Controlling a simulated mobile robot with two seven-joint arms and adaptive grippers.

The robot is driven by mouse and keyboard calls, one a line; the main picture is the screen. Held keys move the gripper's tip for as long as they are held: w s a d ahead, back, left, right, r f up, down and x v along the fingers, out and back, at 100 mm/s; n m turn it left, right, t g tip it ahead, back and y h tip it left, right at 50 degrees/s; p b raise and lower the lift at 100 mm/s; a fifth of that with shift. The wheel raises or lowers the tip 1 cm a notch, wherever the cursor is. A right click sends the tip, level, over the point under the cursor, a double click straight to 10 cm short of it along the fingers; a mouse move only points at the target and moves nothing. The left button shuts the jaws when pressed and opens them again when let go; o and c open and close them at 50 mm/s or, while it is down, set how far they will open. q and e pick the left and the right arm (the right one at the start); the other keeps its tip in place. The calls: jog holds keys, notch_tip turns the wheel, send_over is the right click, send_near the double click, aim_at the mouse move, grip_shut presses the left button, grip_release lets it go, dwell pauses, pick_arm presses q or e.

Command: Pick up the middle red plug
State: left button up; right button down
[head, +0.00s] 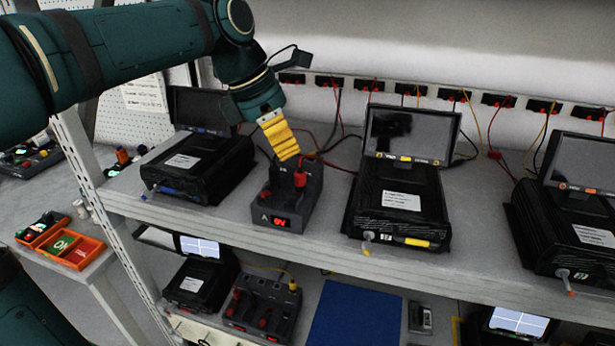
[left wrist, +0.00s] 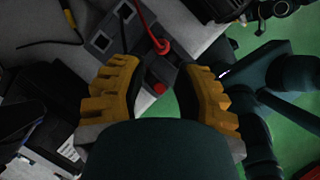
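A dark power box (head: 287,205) with a red lit display stands on the upper shelf. A red plug (head: 300,179) with a red cable sits on its top right; it also shows in the left wrist view (left wrist: 163,46). A round red part (left wrist: 159,88) on the box lies between my fingers in that view. My left gripper (head: 288,156) has yellow fingers and points down just above the back of the box. In the left wrist view its fingers are apart, with nothing held between them. The fingers partly hide the box's top. My right gripper is not in view.
Black devices with screens stand left (head: 200,165) and right (head: 398,205) of the box, close beside it. Cables hang behind from a row of sockets. A box with red plugs (head: 262,308) and a blue mat (head: 355,315) are on the lower shelf.

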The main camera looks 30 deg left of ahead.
aim_at(298, 173)
pick_arm(q)
jog(key=shift+b+x, duration=0.4)
jog(key=shift+x, duration=0.8)
jog(key=x, duration=0.1)
jog(key=b+x, duration=0.1)
jog(key=x, duration=0.1)
jog(key=shift+s+d+f+b, duration=0.1)
jog(key=shift+s+f+b, duration=0.1)
jog(key=shift+f+b, duration=0.2)
jog(key=shift+w+d+f, duration=0.1)
jog(key=shift+w+f, duration=0.1)
jog(key=shift+f, duration=0.1)
grip_shut()
